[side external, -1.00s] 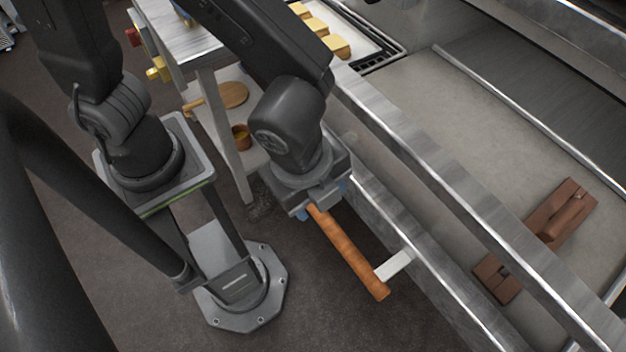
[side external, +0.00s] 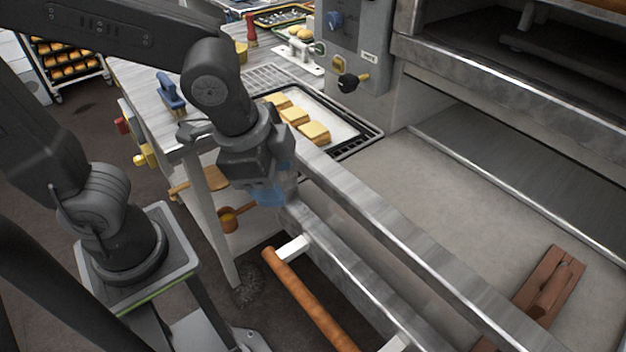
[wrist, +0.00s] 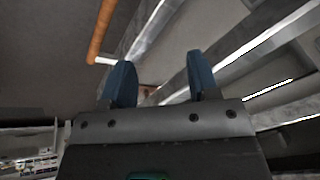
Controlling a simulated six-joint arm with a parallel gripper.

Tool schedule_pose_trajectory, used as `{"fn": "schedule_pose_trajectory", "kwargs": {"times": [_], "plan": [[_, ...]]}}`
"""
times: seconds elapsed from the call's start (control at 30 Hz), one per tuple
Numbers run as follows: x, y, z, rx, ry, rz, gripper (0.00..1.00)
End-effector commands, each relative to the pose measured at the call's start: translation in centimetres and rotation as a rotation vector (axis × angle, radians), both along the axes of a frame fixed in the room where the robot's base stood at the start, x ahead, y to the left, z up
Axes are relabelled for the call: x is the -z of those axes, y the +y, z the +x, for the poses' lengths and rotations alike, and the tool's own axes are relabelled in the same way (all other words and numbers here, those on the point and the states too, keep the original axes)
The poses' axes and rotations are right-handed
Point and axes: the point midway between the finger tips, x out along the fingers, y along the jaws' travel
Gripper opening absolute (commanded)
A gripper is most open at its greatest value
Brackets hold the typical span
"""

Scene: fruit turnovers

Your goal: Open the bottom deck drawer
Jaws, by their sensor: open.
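The drawer handle is an orange-brown bar (side external: 308,298) on pale brackets, along a steel drawer front (side external: 345,265) low on the oven. The bar's near end runs out of the side view. My gripper (side external: 272,190) is above and beyond the bar's far end, near the end of the steel front. In the wrist view its two blue fingers (wrist: 160,82) are apart with nothing held between them. The handle (wrist: 102,30) is up and left of the fingers there, apart from them. I cannot tell how far out the drawer stands.
A long steel rail (side external: 425,240) runs above the drawer front. Behind it, a brown wooden piece (side external: 552,280) lies on a grey surface (side external: 430,180). A side table (side external: 140,80) holds a tray (side external: 350,138) with yellow pastries. An ochre cup (side external: 228,220) sits on its lower shelf.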

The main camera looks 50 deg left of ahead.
Motion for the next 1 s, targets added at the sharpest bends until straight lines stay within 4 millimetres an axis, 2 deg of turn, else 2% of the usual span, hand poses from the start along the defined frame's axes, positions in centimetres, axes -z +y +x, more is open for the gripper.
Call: {"fn": "schedule_pose_trajectory", "kwargs": {"times": [0.03, 0.1, 0.2, 0.3, 0.5, 1.0], "plan": [[-1.0, 2.2, 0.1, -0.131, -0.028, -0.043, 0.55], [-2.1, 4.5, -0.2, -0.293, -0.056, -0.096, 0.55], [-3.1, 7.3, -0.9, -0.499, -0.098, -0.168, 0.55], [-3.8, 9.1, -1.6, -0.644, -0.129, -0.219, 0.55], [-4.1, 10.2, -2.2, -0.753, -0.154, -0.26, 0.55], [-4.1, 10.2, -2.1, -0.749, -0.154, -0.258, 0.55]]}}
